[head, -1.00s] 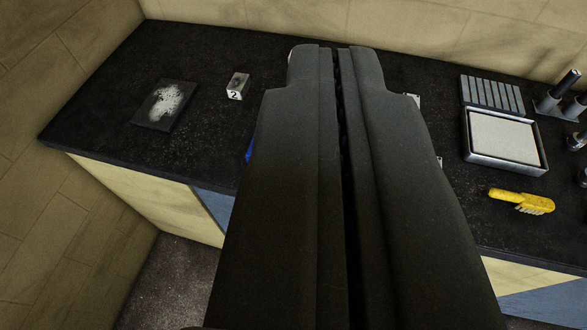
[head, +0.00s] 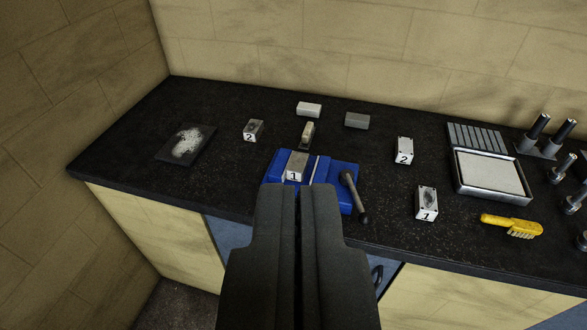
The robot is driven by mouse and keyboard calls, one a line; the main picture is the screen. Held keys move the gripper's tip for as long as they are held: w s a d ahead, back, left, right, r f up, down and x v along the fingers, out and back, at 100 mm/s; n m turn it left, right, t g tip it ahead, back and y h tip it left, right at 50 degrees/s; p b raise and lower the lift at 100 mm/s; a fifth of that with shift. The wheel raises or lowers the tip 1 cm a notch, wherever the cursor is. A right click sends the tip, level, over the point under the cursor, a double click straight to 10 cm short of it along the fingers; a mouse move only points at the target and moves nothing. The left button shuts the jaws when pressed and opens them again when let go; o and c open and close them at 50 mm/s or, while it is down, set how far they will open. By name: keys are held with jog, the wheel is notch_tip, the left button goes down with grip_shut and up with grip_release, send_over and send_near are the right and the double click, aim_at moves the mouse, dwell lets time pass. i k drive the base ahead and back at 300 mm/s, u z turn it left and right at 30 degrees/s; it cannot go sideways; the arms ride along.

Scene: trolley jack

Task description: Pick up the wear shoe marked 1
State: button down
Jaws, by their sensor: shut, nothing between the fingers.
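Two blocks marked 1 show. One, a grey-tan block marked 1 (head: 298,164), sits in the blue vise (head: 333,177) at the bench's front middle. The other, a pale block marked 1 with a dark patch on its face (head: 427,199), stands on the bench to the right of the vise. I cannot tell which is the wear shoe. My gripper (head: 297,187) is shut and empty. Its dark fingers point toward the vise, and their tips appear just below the block in it, covering part of the vise's front. I see no contact with either block.
Blocks marked 2 stand left (head: 253,129) and right (head: 404,149) of the vise. White (head: 309,109) and grey (head: 356,120) blocks lie behind it. A powdery dark plate (head: 187,145) is at left. A white-filled tray (head: 490,196) and yellow brush (head: 510,225) are at right.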

aim_at(298, 163)
jog(key=u, duration=1.7)
jog(key=i, duration=1.6)
jog(key=z, duration=3.3)
